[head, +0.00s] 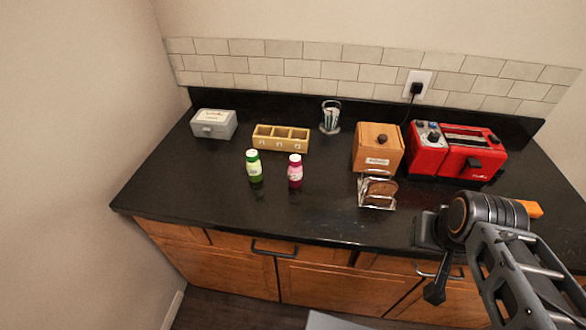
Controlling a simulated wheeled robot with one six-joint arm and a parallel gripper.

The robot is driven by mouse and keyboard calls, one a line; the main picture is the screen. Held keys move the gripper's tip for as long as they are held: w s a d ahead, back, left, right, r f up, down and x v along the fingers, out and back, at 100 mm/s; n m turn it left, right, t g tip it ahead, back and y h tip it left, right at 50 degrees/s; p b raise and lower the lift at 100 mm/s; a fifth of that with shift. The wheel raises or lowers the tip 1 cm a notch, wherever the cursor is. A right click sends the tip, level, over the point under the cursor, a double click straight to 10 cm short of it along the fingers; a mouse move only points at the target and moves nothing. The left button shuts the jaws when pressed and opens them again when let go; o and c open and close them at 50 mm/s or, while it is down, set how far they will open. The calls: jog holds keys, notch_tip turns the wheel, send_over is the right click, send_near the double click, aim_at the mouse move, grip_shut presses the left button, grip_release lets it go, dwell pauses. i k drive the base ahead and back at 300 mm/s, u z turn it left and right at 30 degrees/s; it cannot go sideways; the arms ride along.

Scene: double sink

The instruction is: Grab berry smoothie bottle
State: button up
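A small magenta bottle with a white cap (295,173), which looks like the berry smoothie, stands upright on the black counter (230,215). A green bottle with a white cap (254,168) stands upright just left of it, with a gap between them. My gripper (434,285) is at the lower right, by the counter's front edge, well right of and nearer than both bottles. Its fingers are partly hidden by the wrist and seen edge-on, so their opening is unclear. Nothing is seen touching the magenta bottle.
Behind the bottles is a yellow divided box (281,139). A grey box (213,124) stands far left and a glass holder (330,118) at the back. Right of the bottles are a toast rack (377,191), wooden box (378,148) and red toaster (458,152). The counter before the bottles is clear.

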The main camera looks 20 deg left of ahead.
aim_at(295, 168)
jog(key=z, duration=0.75)
jog(key=k, duration=0.8)
jog(key=u, duration=1.5)
